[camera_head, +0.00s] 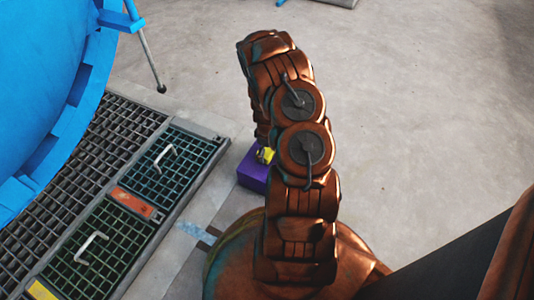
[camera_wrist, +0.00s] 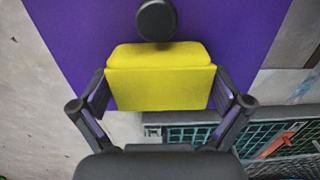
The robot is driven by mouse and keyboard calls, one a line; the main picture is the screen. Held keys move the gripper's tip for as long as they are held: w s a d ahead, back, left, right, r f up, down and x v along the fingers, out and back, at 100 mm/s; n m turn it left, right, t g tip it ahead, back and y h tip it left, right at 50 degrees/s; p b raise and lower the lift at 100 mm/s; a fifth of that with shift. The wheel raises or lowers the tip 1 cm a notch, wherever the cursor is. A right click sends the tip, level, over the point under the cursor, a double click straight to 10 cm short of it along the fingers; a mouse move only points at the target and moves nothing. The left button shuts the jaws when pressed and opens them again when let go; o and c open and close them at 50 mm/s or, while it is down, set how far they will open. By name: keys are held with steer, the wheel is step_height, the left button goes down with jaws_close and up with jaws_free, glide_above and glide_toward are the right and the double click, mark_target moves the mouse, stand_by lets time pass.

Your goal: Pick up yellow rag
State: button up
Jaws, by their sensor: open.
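The yellow rag (camera_wrist: 160,80) is a folded, block-like piece at the centre of the wrist view, seen against a purple box (camera_wrist: 70,40). My gripper (camera_wrist: 160,98) is open, with one finger to the left and one to the right of the rag. The fingers look close to its sides; I cannot tell whether they touch. In the head view a small part of the rag (camera_head: 265,155) shows on the purple box (camera_head: 251,172), beside my arm. My arm hides the rest of the rag and my gripper there.
A dark round knob (camera_wrist: 156,19) sits at the rag's upper edge in the wrist view. Metal floor grates with handles (camera_head: 165,160) lie left of the box, beside a large blue vessel (camera_head: 45,80). Bare concrete floor (camera_head: 430,110) lies to the right.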

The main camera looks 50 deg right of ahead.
steer(key=shift+c, duration=0.2)
steer(key=c, duration=0.8)
steer(key=shift+o, duration=0.2)
steer(key=shift+r, duration=0.15)
steer(key=shift+r+p, duration=0.3)
step_height(320, 180, up, 3)
steer(key=shift+f+p, duration=0.1)
steer(key=shift+p, duration=0.75)
steer(key=s+a+p, duration=0.2)
steer(key=s+a, duration=0.2)
steer(key=s, duration=0.3)
steer(key=s+a+r+p, duration=0.1)
steer(key=s+a+p, duration=0.1)
steer(key=s+a, duration=0.2)
steer(key=s, duration=0.2)
steer(key=shift+s+r, duration=0.15)
steer(key=shift+s, duration=0.25)
